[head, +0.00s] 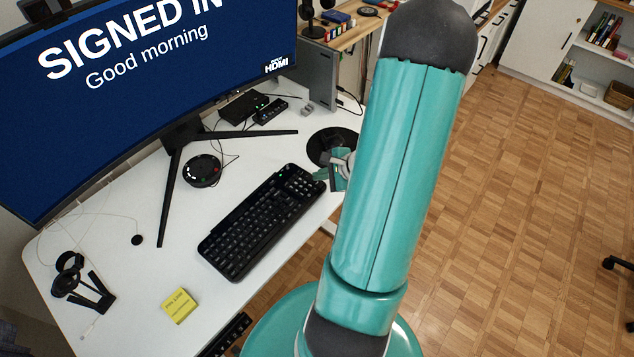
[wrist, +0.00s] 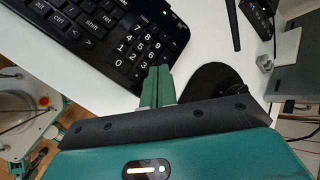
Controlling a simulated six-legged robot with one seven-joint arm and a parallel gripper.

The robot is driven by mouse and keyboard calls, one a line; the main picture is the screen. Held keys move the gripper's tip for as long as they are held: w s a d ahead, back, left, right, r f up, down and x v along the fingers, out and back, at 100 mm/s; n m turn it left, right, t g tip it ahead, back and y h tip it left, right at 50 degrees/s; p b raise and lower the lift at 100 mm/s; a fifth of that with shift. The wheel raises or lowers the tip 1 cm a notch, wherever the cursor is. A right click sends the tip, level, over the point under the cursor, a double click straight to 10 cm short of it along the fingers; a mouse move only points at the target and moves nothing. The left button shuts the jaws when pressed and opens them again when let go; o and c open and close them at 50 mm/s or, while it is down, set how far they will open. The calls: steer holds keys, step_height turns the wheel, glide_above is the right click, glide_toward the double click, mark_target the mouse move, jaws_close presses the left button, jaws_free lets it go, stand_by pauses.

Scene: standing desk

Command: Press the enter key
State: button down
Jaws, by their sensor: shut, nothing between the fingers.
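The black keyboard (head: 262,222) lies on the white desk below the monitor, and its number-pad end also shows in the wrist view (wrist: 128,45). A key labelled "ret" (wrist: 104,16) appears to be the enter key; it sits left of the number pad, above the shift key. My gripper (wrist: 160,70) has its green fingers shut together with nothing between them. The fingertips are near the lower right corner of the number pad and cover part of it. I cannot tell whether they touch it. In the head view, my arm partly hides the gripper beside the keyboard's right end.
The monitor (head: 150,95) reads "SIGNED IN Good morning". A round black disc (head: 332,146) lies beyond the gripper. A round device (head: 202,170), a yellow note (head: 180,306) and a headset stand (head: 82,283) are on the desk. Bare desk lies left of the keyboard.

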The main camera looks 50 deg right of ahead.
mark_target(320, 184)
steer(key=shift+r, duration=0.15)
steer(key=shift+r, duration=2.35)
steer(key=shift+r, duration=0.1)
steer(key=w+a+r+n+g+y, duration=0.1)
steer(key=w+a+r+n+g, duration=0.1)
steer(key=a+r+n, duration=0.65)
steer(key=w+a+r+n+g+y, duration=0.15)
steer(key=a+r+n, duration=0.3)
steer(key=a, duration=0.65)
steer(key=s+a+r+n+h, duration=0.4)
steer(key=s+a+r+n, duration=0.4)
steer(key=a+r+n, duration=0.3)
steer(key=shift+s+a+r, duration=0.25)
steer(key=shift+a+r, duration=0.05)
steer(key=shift+a, duration=0.15)
steer(key=shift+h, duration=0.25)
